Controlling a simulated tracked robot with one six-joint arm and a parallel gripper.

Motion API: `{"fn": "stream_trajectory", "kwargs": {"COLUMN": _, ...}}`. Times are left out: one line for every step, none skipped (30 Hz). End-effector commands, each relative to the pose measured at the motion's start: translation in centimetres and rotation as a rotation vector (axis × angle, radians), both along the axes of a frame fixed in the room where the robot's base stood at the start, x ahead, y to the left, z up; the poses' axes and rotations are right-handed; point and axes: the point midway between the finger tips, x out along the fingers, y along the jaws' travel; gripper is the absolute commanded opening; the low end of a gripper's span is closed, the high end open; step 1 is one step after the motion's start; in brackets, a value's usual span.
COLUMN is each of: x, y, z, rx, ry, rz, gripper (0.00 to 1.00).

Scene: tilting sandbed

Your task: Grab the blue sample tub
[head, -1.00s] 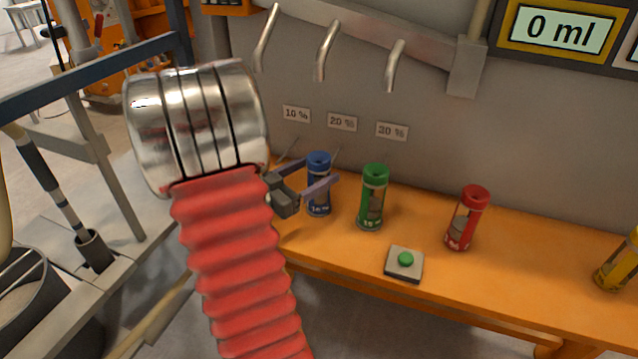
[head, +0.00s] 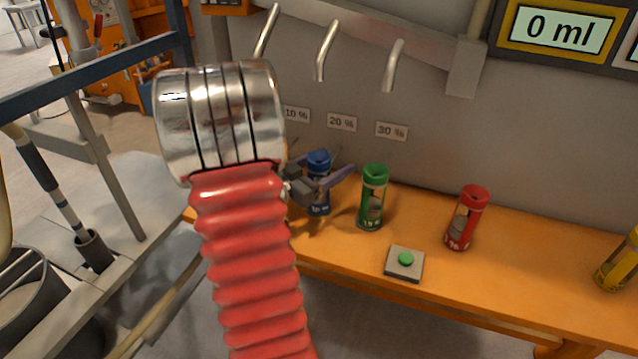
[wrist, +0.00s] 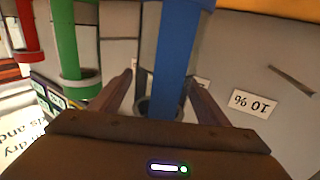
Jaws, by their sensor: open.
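The blue sample tub (head: 319,203) stands upright on the orange bench, under the spouts. Its middle is partly hidden by my gripper (head: 338,170) in the head view. My gripper is open, with its fingers reaching toward the tub. In the wrist view the blue tub (wrist: 178,60) lies between the two open fingers of my gripper (wrist: 162,92), a little right of centre. I cannot tell whether either finger touches it.
The green tub (head: 372,198) stands close to the right of the blue one. A red tub (head: 467,218), a yellow tub (head: 618,265) and a green button box (head: 404,262) are further right on the orange bench (head: 520,265). Metal spouts (head: 325,50) hang above.

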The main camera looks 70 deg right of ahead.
Motion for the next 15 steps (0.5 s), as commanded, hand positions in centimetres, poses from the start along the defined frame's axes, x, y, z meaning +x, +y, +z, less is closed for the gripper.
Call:
{"fn": "stream_trajectory", "kwargs": {"x": 0.01, "y": 0.00, "z": 0.00, "rx": 0.000, "ry": 0.000, "rz": 0.000, "gripper": 0.69}}
{"fn": "stream_trajectory", "kwargs": {"x": 0.02, "y": 0.01, "z": -0.01, "rx": 0.000, "ry": 0.000, "rz": 0.000, "gripper": 0.69}}
{"fn": "stream_trajectory", "kwargs": {"x": 0.02, "y": 0.01, "z": -0.01, "rx": 0.000, "ry": 0.000, "rz": 0.000, "gripper": 0.69}}
{"fn": "stream_trajectory", "kwargs": {"x": 0.02, "y": 0.02, "z": -0.01, "rx": 0.000, "ry": 0.000, "rz": 0.000, "gripper": 0.69}}
{"fn": "stream_trajectory", "kwargs": {"x": 0.02, "y": 0.02, "z": -0.01, "rx": 0.000, "ry": 0.000, "rz": 0.000, "gripper": 0.69}}
{"fn": "stream_trajectory", "kwargs": {"x": 0.02, "y": 0.03, "z": -0.01, "rx": 0.000, "ry": 0.000, "rz": 0.000, "gripper": 0.69}}
{"fn": "stream_trajectory", "kwargs": {"x": 0.02, "y": 0.03, "z": -0.01, "rx": 0.000, "ry": 0.000, "rz": 0.000, "gripper": 0.69}}
{"fn": "stream_trajectory", "kwargs": {"x": 0.02, "y": 0.03, "z": -0.01, "rx": 0.000, "ry": 0.000, "rz": 0.000, "gripper": 0.69}}
{"fn": "stream_trajectory", "kwargs": {"x": 0.03, "y": 0.04, "z": -0.01, "rx": 0.000, "ry": 0.000, "rz": 0.000, "gripper": 0.69}}
{"fn": "stream_trajectory", "kwargs": {"x": 0.03, "y": 0.04, "z": -0.01, "rx": 0.000, "ry": 0.000, "rz": 0.000, "gripper": 0.69}}
{"fn": "stream_trajectory", "kwargs": {"x": 0.03, "y": 0.04, "z": -0.01, "rx": 0.000, "ry": 0.000, "rz": 0.000, "gripper": 0.69}}
{"fn": "stream_trajectory", "kwargs": {"x": 0.03, "y": 0.04, "z": -0.01, "rx": 0.000, "ry": 0.000, "rz": 0.000, "gripper": 0.69}}
{"fn": "stream_trajectory", "kwargs": {"x": 0.03, "y": 0.05, "z": -0.01, "rx": 0.000, "ry": 0.000, "rz": 0.000, "gripper": 0.69}}
{"fn": "stream_trajectory", "kwargs": {"x": 0.03, "y": 0.05, "z": -0.01, "rx": 0.000, "ry": 0.000, "rz": 0.000, "gripper": 0.68}}
{"fn": "stream_trajectory", "kwargs": {"x": 0.03, "y": 0.05, "z": -0.01, "rx": 0.000, "ry": 0.000, "rz": 0.000, "gripper": 0.65}}
